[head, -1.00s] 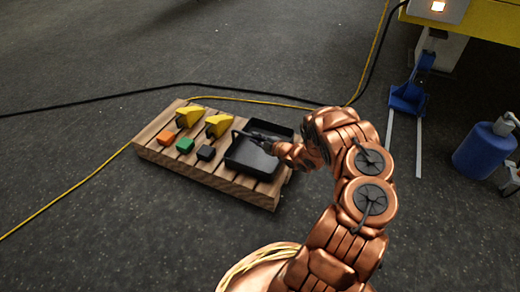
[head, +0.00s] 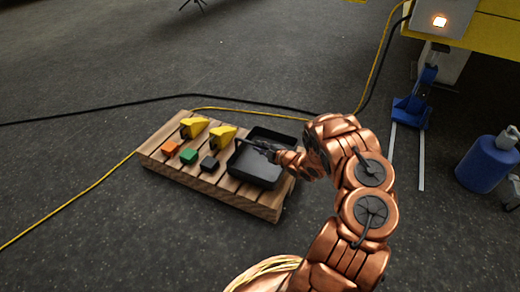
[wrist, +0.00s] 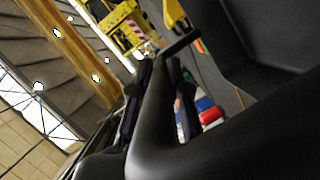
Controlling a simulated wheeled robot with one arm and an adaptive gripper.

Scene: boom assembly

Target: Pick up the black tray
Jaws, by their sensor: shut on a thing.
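The black tray (head: 262,170) is a shallow, open, empty box at the right end of a wooden pallet. My gripper (head: 256,146) reaches in over the tray from the right. It is shut on the tray, apparently at the rim, but the exact contact is too small and dark to tell. In the wrist view, the gripper's dark fingers (wrist: 160,95) stand close together. Dark surfaces fill much of the right of that view. I cannot tell whether the tray is clear of the pallet.
The wooden pallet (head: 222,187) also carries two yellow pieces (head: 222,138), an orange block (head: 170,147), a green block (head: 188,156) and a small black block (head: 209,163). Cables cross the floor behind. A blue stand (head: 412,110) and blue canister (head: 487,162) are at right.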

